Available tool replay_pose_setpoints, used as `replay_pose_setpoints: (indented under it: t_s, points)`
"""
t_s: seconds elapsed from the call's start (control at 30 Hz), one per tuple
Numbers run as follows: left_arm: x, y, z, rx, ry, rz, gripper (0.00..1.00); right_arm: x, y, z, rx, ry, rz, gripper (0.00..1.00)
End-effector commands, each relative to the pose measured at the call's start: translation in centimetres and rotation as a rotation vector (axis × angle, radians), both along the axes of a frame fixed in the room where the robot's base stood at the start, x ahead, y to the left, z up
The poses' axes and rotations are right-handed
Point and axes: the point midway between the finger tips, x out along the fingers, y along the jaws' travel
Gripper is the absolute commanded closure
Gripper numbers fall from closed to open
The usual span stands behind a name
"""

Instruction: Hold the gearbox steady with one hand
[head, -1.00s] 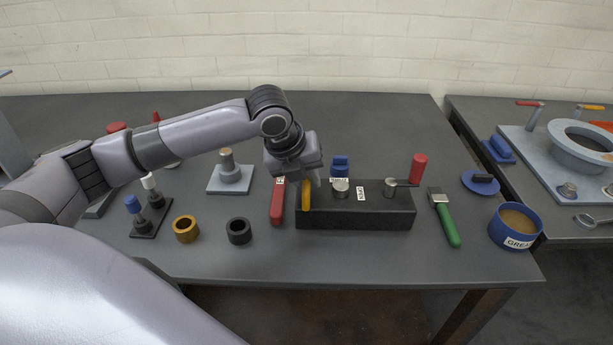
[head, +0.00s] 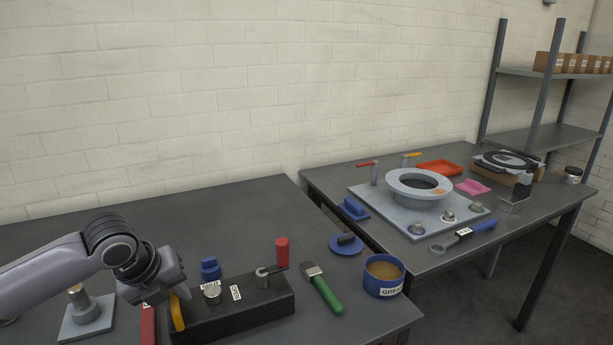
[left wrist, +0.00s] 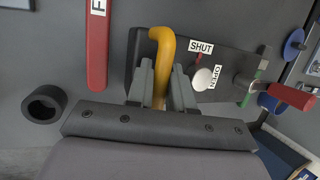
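The gearbox appears to be the long black block (head: 235,311) near the front of the near table. It has SHUT and OPEN labels, silver round studs and a lever with a red upright grip (head: 282,253). A yellow handle (head: 177,312) stands at its left end. My left gripper (head: 176,296) is over that end. In the left wrist view, the fingers (left wrist: 161,88) lie on both sides of the yellow handle (left wrist: 163,45) and look closed on it. The block also shows there (left wrist: 225,62). My right gripper is not in view.
A red tool (head: 148,325) lies left of the block. A green-handled brush (head: 325,292), a blue GREASE tub (head: 384,277) and a blue disc (head: 345,244) are to its right. A second table holds a grey ring housing (head: 418,188). A gap separates the tables.

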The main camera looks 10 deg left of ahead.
Motion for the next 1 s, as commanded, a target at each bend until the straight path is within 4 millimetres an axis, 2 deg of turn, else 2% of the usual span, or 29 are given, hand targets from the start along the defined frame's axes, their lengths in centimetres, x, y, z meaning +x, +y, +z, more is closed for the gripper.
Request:
replay_pose_setpoints:
  t_s: [0.03, 0.1, 0.13, 0.63, 0.77, 1.0]
  points:
    - [-0.1, -0.1, -0.4, 0.002, 0.006, -0.003, 0.76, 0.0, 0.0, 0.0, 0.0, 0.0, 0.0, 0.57]
    - [-0.1, -0.1, -0.4, 0.003, 0.007, -0.003, 0.53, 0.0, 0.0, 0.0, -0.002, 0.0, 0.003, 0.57]
    - [-0.1, 0.0, -0.4, 0.003, 0.007, -0.003, 0.49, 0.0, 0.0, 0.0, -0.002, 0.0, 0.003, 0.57]
    - [-0.4, 0.2, 0.0, 0.006, 0.013, 0.003, 0.49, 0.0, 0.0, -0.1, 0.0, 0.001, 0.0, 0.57]
    - [-1.0, 0.3, 1.8, 0.005, 0.006, 0.002, 0.49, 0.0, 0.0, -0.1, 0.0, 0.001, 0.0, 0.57]
    - [-3.0, 0.6, 6.7, 0.002, -0.002, -0.001, 0.49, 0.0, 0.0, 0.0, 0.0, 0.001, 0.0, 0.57]
